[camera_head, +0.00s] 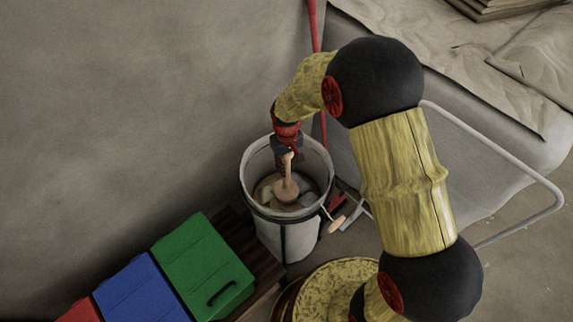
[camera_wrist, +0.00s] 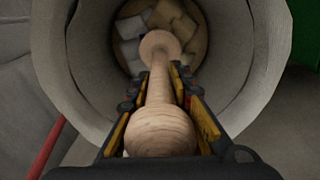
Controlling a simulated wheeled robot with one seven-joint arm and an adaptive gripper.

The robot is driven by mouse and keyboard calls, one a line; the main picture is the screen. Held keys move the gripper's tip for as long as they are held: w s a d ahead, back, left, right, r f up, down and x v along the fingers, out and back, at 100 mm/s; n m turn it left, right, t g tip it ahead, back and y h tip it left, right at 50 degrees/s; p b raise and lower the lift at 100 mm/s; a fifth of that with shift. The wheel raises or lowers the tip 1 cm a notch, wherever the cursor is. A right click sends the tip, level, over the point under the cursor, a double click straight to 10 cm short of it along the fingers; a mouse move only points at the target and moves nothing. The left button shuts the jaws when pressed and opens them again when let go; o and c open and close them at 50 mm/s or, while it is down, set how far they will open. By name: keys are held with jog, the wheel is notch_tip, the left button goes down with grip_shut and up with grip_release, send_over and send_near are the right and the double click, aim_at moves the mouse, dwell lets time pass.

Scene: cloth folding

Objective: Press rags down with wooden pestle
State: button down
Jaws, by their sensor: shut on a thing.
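A wooden pestle (camera_head: 287,180) points down into a grey-white bucket (camera_head: 257,215). My gripper (camera_head: 287,150) is above the bucket's opening and is shut on the pestle's upper part. In the wrist view, the pestle (camera_wrist: 160,130) lies between the two fingers of my gripper (camera_wrist: 160,100), its far end inside the bucket (camera_wrist: 70,60). Folded rags (camera_head: 310,198) in pale and tan tones lie at the bottom of the bucket, and they also show in the wrist view (camera_wrist: 180,28). The pestle's far end overlaps the rags in view; I cannot tell whether it touches them.
Green (camera_head: 203,265), blue (camera_head: 143,288) and red (camera_head: 78,312) boxes stand in a row at lower left. A red pole (camera_head: 314,30) stands behind the bucket. A metal tube frame (camera_head: 500,148) and a cloth-covered surface (camera_head: 470,55) are at right.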

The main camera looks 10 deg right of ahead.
jog(key=shift+f+b, duration=0.4)
jog(key=shift+f, duration=0.5)
jog(key=shift+r, duration=0.1)
notch_tip(320, 180, up, 26)
jog(key=p, duration=1.7)
jog(key=shift+f, duration=0.2)
dwell(0.3)
dwell(0.4)
